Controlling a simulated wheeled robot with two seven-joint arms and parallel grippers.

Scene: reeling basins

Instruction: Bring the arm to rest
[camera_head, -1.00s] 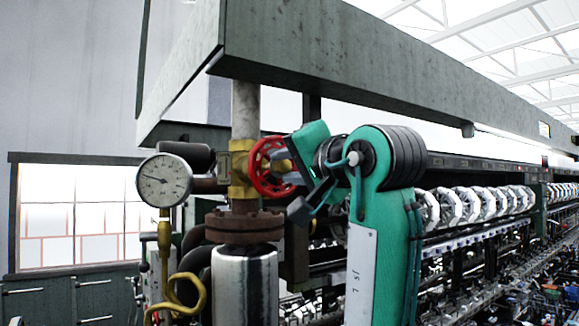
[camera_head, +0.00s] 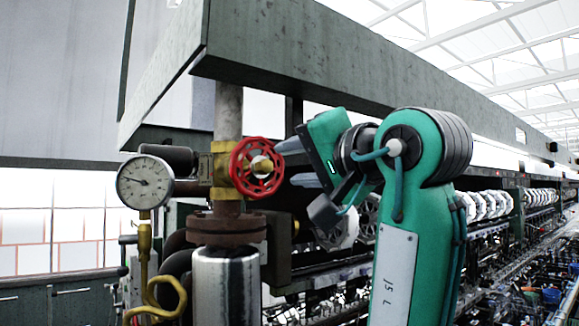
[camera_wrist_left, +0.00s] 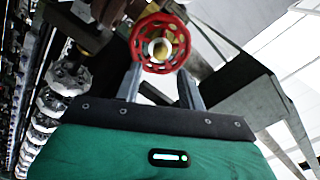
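My left arm, green with a "J5 L" label, stands upright right of centre in the head view. Its left gripper (camera_head: 297,163) points left at the red handwheel (camera_head: 257,167) on the brass valve (camera_head: 219,169). My right gripper is in neither view.
A heavy grey beam (camera_head: 330,60) runs overhead. Rows of white reels (camera_head: 490,205) recede to the right.

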